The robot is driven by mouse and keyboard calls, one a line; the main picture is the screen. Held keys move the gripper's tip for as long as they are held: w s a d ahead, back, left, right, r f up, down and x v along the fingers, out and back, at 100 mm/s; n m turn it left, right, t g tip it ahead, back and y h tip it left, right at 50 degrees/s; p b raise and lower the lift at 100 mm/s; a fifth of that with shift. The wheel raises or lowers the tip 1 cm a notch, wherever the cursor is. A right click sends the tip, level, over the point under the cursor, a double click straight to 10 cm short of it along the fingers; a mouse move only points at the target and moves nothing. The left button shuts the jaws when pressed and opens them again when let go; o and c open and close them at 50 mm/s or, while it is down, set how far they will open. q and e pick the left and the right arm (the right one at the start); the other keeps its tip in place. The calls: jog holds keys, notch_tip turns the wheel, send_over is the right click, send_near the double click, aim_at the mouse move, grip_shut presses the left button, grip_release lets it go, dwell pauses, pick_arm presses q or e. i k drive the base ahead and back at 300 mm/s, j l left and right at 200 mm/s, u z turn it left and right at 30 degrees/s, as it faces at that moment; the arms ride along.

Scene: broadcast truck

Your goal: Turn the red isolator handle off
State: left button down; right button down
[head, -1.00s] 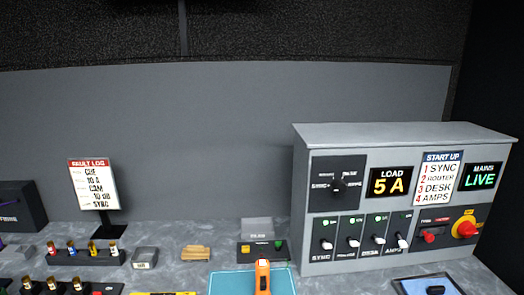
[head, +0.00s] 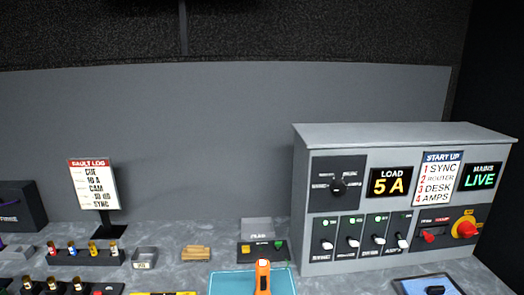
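The red isolator handle (head: 466,229) sits on a yellow backing at the lower right of the grey power panel (head: 405,140). Its exact angle is hard to read at this size. The mains display (head: 482,177) above it reads LIVE in green. A smaller red part (head: 429,237) is just left of the handle, in the same dark plate. Neither of my grippers shows in the head view, and nothing touches the handle.
Several white-tipped switches (head: 352,242) line the panel's lower left, below a black rotary knob (head: 338,187). The load display (head: 391,182) reads 5 A. An orange tool (head: 263,277) stands at a teal tray (head: 226,282). A blue-edged pad (head: 408,287) lies before the panel.

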aim_at(466, 228)
jog(key=z, duration=1.3)
jog(key=i+l, duration=0.15)
jog(key=l, duration=0.2)
jog(key=i+l+u, duration=0.15)
jog(key=l, duration=0.15)
jog(key=i+l, duration=0.15)
jog(key=l, duration=0.2)
jog(key=i+l+u, duration=0.1)
jog(key=l, duration=0.25)
